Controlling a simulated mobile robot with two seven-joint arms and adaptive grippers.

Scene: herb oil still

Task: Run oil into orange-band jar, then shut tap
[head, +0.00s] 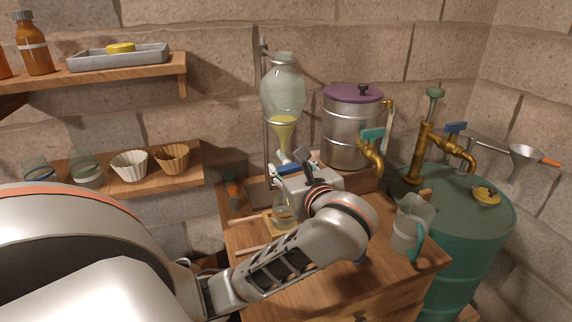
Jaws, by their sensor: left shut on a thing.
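A glass separating funnel (283,95) with yellow oil (283,130) in its lower part hangs on a stand at the back of the wooden cabinet. Its blue tap handle (289,169) shows below the oil. My left gripper (294,172) is at this tap and shut on it; its body hides part of the tap and outlet. A glass jar (282,216) stands below on a small wooden board, partly hidden by my arm. I cannot make out an orange band on it, nor any running oil. My right gripper is not in view.
A steel pot with purple lid (351,130) and brass tap stands right of the funnel. A green drum (470,235) is beyond. Shelves at left hold jars, paper cups and a tray (118,58).

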